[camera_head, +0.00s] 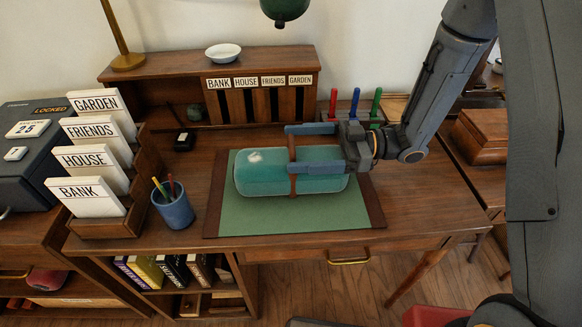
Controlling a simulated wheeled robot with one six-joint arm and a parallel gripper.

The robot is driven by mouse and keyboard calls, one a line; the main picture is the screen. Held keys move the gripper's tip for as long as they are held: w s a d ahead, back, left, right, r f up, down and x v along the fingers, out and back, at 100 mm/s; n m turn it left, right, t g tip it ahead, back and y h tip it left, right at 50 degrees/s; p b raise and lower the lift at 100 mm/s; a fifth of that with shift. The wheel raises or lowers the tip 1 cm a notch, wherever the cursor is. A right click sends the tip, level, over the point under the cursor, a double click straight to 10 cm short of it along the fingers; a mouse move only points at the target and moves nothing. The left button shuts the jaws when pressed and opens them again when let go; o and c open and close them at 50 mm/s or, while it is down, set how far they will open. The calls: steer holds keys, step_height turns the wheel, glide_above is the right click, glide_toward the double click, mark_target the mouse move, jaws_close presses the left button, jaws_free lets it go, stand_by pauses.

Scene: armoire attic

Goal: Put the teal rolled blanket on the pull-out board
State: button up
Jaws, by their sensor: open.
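The teal rolled blanket (265,181) lies on its side on a green desk pad (240,220) with dark brown ends, on the wooden desk. A brown strap goes around its middle, and a pale patch shows near its left end. My gripper (288,148) is open and reaches in from the right. Its two blue fingers point left; the nearer one overlaps the blanket and the farther one shows behind it. I cannot tell whether the fingers touch it. No pull-out board is clearly recognisable; a drawer front with a brass handle (349,261) is under the desk edge.
A pencil cup (173,208) and a stepped rack of labelled cards (95,160) stand left of the pad. A labelled pigeonhole shelf (210,105) is behind, beside red, blue and green upright items (354,101). Bare desk (425,205) lies at the right.

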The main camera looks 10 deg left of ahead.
steer(key=shift+x, duration=1.05)
steer(key=c, duration=2.1)
